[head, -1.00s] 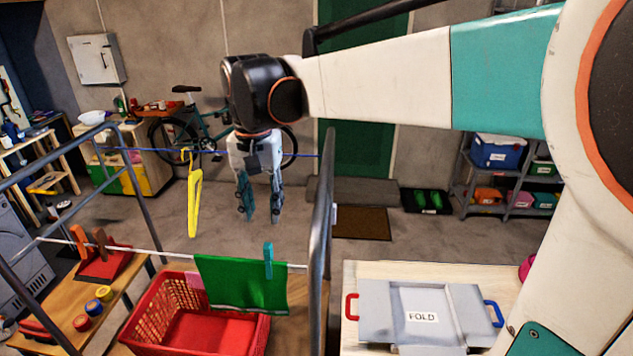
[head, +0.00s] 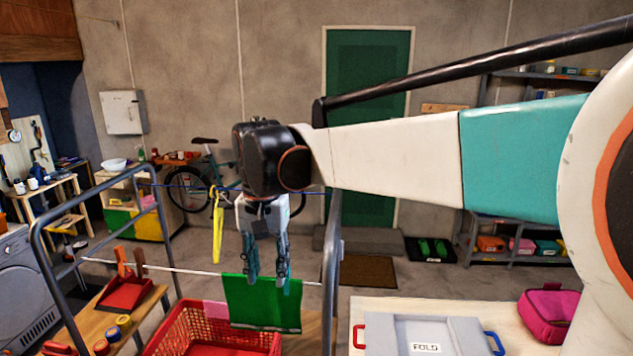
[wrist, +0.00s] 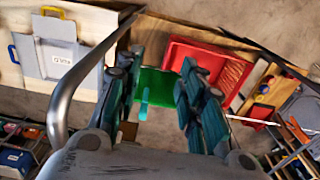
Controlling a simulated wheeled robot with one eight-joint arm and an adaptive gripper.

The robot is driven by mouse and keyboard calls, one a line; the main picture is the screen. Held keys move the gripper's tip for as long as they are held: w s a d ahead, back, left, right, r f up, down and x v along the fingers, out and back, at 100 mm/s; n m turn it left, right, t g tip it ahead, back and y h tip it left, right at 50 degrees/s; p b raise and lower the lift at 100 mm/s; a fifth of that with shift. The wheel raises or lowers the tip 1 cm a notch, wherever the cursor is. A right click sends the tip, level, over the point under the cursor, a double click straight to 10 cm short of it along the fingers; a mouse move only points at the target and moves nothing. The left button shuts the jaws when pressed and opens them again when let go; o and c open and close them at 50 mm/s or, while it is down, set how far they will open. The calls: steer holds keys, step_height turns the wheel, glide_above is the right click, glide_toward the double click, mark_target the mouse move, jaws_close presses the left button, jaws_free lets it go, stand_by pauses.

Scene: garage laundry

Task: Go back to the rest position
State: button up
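My gripper (head: 268,280) hangs downward at the end of my outstretched arm, its two teal-and-grey fingers apart with nothing between them. In the head view its fingertips overlap the green cloth (head: 262,308) hanging on the white line. The wrist view also shows my gripper (wrist: 158,72) with its fingers spread. The green cloth (wrist: 153,84) shows between and beyond them, with a teal clothespin (wrist: 144,98) on it. I cannot tell the exact gap between fingertips and cloth.
A metal rack frame (head: 332,255) stands close to the gripper's right. A red basket (head: 170,345) sits below. A folding board (head: 395,332) and pink pouch (head: 550,315) lie on the right table.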

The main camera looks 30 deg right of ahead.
steer(key=s+f+n+t+b, duration=0.2)
steer(key=s+f+b, duration=0.3)
steer(key=f+b, duration=0.3)
steer(key=s+f+n+t+b, duration=0.2)
steer(key=s+f+b, duration=0.2)
steer(key=f+b, duration=0.4)
steer(key=s+d+f+n+t+b, duration=0.1)
steer(key=s+f+n+t+b, duration=0.2)
steer(key=f, duration=1.2)
steer(key=s+b, duration=0.2)
steer(key=b, duration=0.3)
steer(key=shift+s+f, duration=0.15)
steer(key=shift+s, duration=0.2)
